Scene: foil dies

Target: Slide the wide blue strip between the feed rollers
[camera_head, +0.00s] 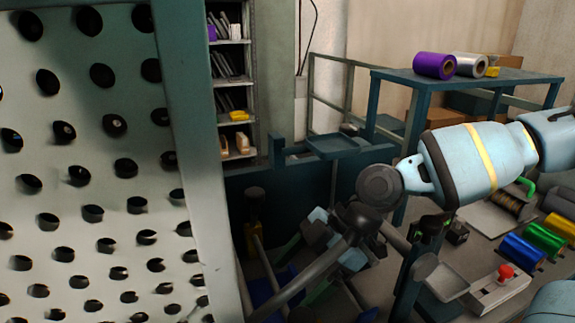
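My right arm comes in from the right, and its dark wrist hangs over the machine at centre. What looks like my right gripper (335,240) is among dark bars and pale blue blocks. Its fingers cannot be made out, so I cannot tell whether it is open or holds anything. My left gripper is not in view. A blue roll (522,250) lies on the bench at right. A small blue surface (266,284) shows low at centre; I cannot tell whether it is the wide blue strip. The feed rollers cannot be clearly made out.
A large perforated panel (95,175) fills the left and hides what is behind it. A green roll (545,237) and a red-knobbed box (500,288) are at right. A purple roll (434,65) and a silver roll (468,65) lie on the rear table (400,76).

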